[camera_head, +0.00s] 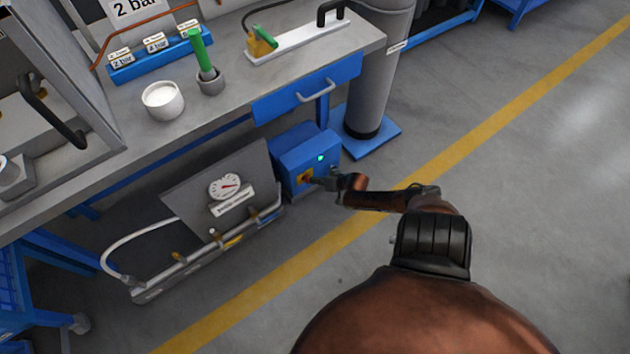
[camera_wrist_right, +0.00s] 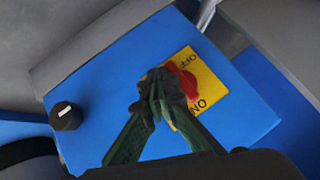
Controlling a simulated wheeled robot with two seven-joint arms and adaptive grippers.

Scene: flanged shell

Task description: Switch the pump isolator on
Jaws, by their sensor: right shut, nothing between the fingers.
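The pump isolator is a red rotary handle (camera_wrist_right: 186,82) on a yellow plate (camera_wrist_right: 207,85) fixed to a blue box (camera_wrist_right: 110,90). Lettering reading "ON" shows at the plate's lower corner in the wrist view; the marking at its upper part is partly hidden. My left gripper is not in view.
A green lamp (camera_head: 320,157) glows on the box. A black knob (camera_wrist_right: 66,116) sits elsewhere on its face. A gauge panel (camera_head: 197,190) stands left of the box. The workbench (camera_head: 215,112) overhangs behind; open floor (camera_head: 520,200) lies to the right.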

